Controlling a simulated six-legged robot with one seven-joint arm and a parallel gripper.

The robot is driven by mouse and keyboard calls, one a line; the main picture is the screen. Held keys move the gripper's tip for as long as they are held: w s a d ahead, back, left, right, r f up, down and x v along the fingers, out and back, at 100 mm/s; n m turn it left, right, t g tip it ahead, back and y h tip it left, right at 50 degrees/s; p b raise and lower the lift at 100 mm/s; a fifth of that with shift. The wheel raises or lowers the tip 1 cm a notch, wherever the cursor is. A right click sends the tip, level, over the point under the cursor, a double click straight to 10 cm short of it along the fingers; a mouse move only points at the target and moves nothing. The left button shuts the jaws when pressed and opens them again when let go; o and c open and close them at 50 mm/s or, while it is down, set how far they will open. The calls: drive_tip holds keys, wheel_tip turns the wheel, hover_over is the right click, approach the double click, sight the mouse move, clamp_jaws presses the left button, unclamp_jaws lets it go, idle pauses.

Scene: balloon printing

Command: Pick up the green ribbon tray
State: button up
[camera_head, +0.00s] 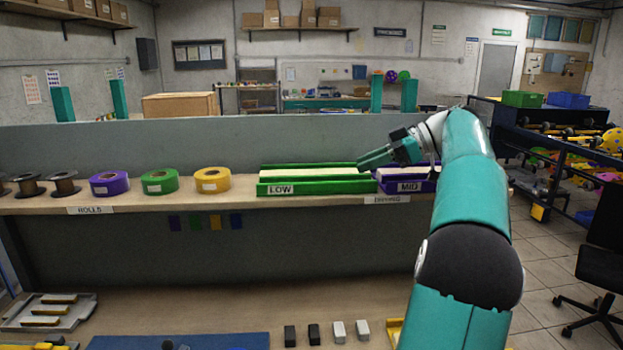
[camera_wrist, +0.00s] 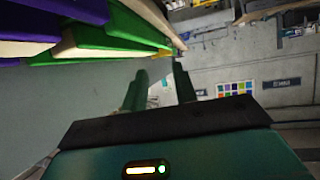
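The green ribbon tray (camera_head: 315,188) is long and low, labelled "LOW", and sits on the shelf with cream strips in it. In the wrist view the green tray (camera_wrist: 100,57) runs along the top left. My gripper (camera_head: 362,162) reaches in from the right, with its fingertips at the right end of the green tray. Its two fingers stand apart with nothing between them in the wrist view (camera_wrist: 160,70). I cannot tell whether a finger touches the tray.
A purple tray (camera_head: 412,187) labelled "MID" stands right of the green one, under my arm. Purple (camera_head: 109,184), green (camera_head: 159,182) and yellow (camera_head: 213,180) tape rolls stand left on the shelf (camera_head: 240,203). A grey panel (camera_head: 200,140) rises behind.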

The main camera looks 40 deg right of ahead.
sight(318, 183)
drive_tip(key=x, duration=0.6)
drive_tip(key=shift+a, duration=0.15)
drive_tip(key=shift+w+f, duration=0.2)
drive_tip(key=shift+w, duration=0.1)
drive_tip(key=shift+x, duration=2.65)
drive_tip(key=shift+w+r, duration=0.1)
